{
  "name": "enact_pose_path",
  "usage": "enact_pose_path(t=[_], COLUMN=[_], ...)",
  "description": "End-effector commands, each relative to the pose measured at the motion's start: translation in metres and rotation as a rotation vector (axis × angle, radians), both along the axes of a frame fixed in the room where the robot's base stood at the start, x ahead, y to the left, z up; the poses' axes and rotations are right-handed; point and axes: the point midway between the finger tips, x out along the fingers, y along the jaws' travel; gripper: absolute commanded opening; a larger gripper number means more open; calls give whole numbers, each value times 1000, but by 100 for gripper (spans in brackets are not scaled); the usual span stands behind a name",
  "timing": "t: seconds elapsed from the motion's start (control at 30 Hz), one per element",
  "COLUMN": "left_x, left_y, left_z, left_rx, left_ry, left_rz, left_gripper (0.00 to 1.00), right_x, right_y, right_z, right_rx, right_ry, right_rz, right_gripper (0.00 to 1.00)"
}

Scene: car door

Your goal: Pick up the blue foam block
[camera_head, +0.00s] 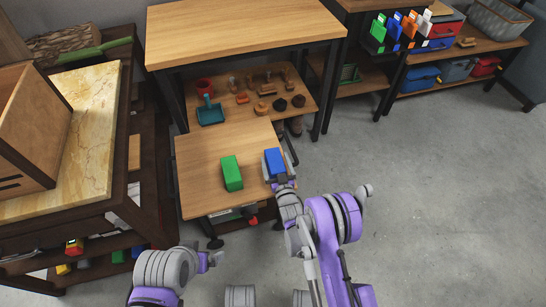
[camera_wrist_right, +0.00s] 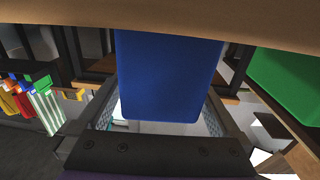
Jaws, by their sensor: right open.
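The blue foam block (camera_head: 274,161) lies near the right edge of the small wooden table. It fills the middle of the right wrist view (camera_wrist_right: 170,75). My right gripper (camera_head: 281,175) is at the block's near end. In the right wrist view, its open fingers (camera_wrist_right: 160,112) stand either side of the block's end. I cannot tell whether a finger touches it.
A green block (camera_head: 231,173) lies left of the blue one on the low table (camera_head: 200,185). Behind, a shelf under a taller table (camera_head: 235,28) holds a teal dustpan-like tray (camera_head: 210,114) and several small brown items. The grey floor at right is clear.

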Motion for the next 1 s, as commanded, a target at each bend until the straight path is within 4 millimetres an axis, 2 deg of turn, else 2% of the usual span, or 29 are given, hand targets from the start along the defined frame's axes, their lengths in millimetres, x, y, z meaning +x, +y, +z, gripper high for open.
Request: enact_pose_path(t=[0.3, 0.73, 1.0], left_x=[-1, 0, -1], left_y=[0, 0, 0], left_z=[1, 1, 2], left_rx=[0, 0, 0], left_ry=[0, 0, 0], left_rz=[0, 0, 0], left_gripper=[100, 100, 100], right_x=[-1, -1, -1], right_y=[0, 0, 0], right_z=[0, 0, 4], right_rx=[0, 0, 0], right_ry=[0, 0, 0], right_rz=[0, 0, 0], right_gripper=[98, 21, 20])
